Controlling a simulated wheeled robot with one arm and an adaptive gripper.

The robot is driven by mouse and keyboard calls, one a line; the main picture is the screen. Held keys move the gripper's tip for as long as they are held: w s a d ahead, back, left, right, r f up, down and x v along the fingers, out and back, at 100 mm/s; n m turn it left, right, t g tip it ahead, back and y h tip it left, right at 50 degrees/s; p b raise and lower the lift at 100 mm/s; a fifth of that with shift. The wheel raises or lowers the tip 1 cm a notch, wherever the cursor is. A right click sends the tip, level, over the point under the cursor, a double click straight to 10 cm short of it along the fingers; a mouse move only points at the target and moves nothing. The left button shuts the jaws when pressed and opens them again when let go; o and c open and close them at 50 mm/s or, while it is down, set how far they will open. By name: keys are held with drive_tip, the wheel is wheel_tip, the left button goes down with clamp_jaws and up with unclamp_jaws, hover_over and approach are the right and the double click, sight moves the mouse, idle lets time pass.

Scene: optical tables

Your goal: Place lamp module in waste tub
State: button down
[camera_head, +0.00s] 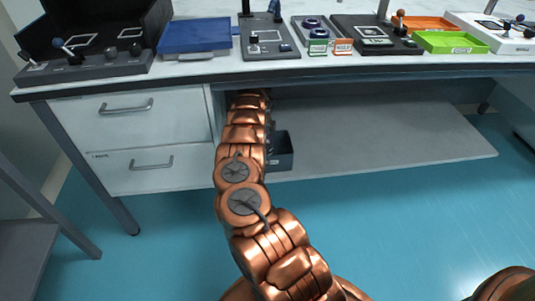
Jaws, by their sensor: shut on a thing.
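A dark grey open tub (284,160) with a small pale label stands on the low shelf under the table, just right of my copper arm. It may be the waste tub; its label is too small to read, and my arm covers its left side. My arm reaches in under the tabletop. Its far end is at the table's front edge, and my gripper cannot be made out behind the arm links. Some dark parts show between the arm and the tub, too small to identify. I cannot make out a lamp module in or near the tub.
The tabletop (200,69) overhangs my arm closely. A white drawer cabinet (130,160) stands left of the arm. The low shelf (390,140) is clear right of the tub. A blue tray (195,36), orange and green trays and several instruments stand on top.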

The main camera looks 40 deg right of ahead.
drive_tip(key=shift+f+b, duration=0.6)
drive_tip(key=shift+f, duration=1.7)
drive_tip(key=shift+f, duration=0.15)
drive_tip(key=c, duration=0.6)
unclamp_jaws()
drive_tip(key=shift+o, duration=0.2)
drive_tip(key=r+p, duration=0.1)
drive_tip(key=r, duration=0.3)
drive_tip(key=w+r, duration=0.1)
drive_tip(key=r, duration=0.3)
drive_tip(key=a+r+p, duration=0.1)
drive_tip(key=r, duration=0.3)
drive_tip(key=shift+w+r+p, duration=0.1)
drive_tip(key=shift+w+p, duration=0.1)
drive_tip(key=shift+p, duration=0.15)
drive_tip(key=shift+d, duration=0.15)
